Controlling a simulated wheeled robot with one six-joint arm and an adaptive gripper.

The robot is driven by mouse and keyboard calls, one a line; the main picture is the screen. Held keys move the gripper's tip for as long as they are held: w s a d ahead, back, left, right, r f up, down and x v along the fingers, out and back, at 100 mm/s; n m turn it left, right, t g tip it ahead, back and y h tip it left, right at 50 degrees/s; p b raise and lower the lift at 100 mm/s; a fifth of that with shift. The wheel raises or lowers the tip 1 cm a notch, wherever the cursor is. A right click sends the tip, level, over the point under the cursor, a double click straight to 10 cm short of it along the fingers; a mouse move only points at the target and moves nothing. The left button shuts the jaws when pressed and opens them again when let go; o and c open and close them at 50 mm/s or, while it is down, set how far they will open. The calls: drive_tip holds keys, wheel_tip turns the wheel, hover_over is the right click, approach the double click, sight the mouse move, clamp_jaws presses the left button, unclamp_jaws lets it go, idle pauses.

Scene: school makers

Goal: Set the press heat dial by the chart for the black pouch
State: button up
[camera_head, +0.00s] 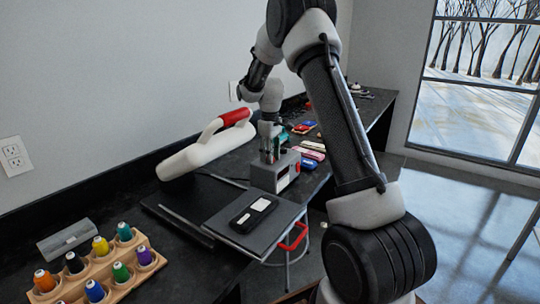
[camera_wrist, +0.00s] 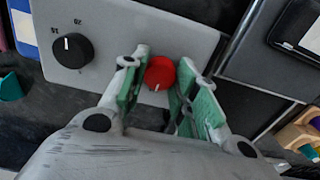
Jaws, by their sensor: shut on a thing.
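The press has a long white upper part (camera_head: 195,157) with a red-topped handle (camera_head: 235,117). A black pouch (camera_head: 243,222) with pale patches lies on its flat dark plate (camera_head: 275,233); its edge shows in the wrist view (camera_wrist: 286,38). The grey control box (camera_head: 264,180) stands behind the plate. In the wrist view its panel (camera_wrist: 112,28) carries a black dial (camera_wrist: 73,52) with a white mark and small numerals, and a red knob (camera_wrist: 160,72). My gripper (camera_wrist: 160,75), pointing down at the box, is shut on the red knob. I cannot make out a chart.
A wooden rack (camera_head: 132,281) of several coloured thread spools stands at the front left, with a grey block (camera_head: 66,240) behind it. Several small coloured items (camera_head: 312,153) lie behind the control box.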

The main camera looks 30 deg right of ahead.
drive_tip(key=m, duration=0.5)
drive_tip(key=shift+m, duration=0.4)
drive_tip(key=m, duration=0.5)
drive_tip(key=shift+m, duration=0.4)
drive_tip(key=o, duration=1)
drive_tip(key=shift+o, duration=0.2)
drive_tip(key=shift+r, duration=0.1)
